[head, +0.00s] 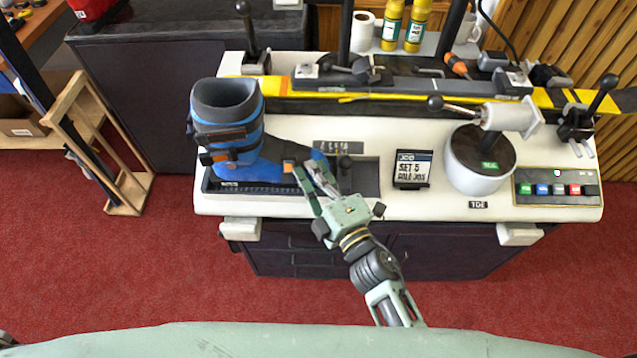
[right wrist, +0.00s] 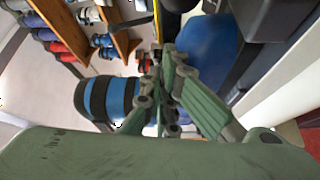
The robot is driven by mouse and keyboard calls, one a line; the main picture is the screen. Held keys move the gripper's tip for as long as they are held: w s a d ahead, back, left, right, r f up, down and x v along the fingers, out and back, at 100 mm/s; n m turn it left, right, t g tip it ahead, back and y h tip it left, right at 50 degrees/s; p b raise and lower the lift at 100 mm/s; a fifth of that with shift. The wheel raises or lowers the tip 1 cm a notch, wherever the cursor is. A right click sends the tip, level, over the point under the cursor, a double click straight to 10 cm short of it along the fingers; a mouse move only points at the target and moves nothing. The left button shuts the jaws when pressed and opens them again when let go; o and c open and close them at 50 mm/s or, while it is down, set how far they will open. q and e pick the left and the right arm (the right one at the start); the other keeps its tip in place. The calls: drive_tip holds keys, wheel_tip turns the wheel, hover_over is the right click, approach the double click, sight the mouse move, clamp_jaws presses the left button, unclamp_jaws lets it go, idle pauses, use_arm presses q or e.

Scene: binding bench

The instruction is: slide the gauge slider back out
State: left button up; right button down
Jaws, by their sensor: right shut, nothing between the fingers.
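My right gripper (head: 307,170) is shut and empty, its fingertips at the toe end of a blue and dark grey ski boot (head: 270,155). The boot stands upright in a dark recessed gauge tray (head: 368,180) on the white bench. A small dark piece (head: 344,163), which looks like the gauge slider, shows just right of the toe and behind the gripper. The fingers hide part of the toe, and I cannot tell if they touch anything. In the right wrist view the shut fingers (right wrist: 163,58) point towards the blue boot (right wrist: 205,50). My left gripper is out of view.
Right of the tray stand a small sign (head: 411,169), a white round pot (head: 462,178) with a lever, and a button panel (head: 557,188). A yellow and black ski (head: 300,103) lies along the back. Bare white bench top lies in front of the sign.

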sight(349, 159)
drive_tip(key=d, duration=0.3)
drive_tip(key=shift+w+f, duration=0.1)
drive_tip(key=shift+f, duration=0.25)
drive_tip(key=d+p, duration=0.1)
drive_tip(key=d, duration=0.5)
drive_tip(key=shift+d, duration=0.1)
drive_tip(key=shift+w+d, duration=0.1)
drive_tip(key=shift+d, duration=0.3)
drive_tip(key=shift+a, duration=0.1)
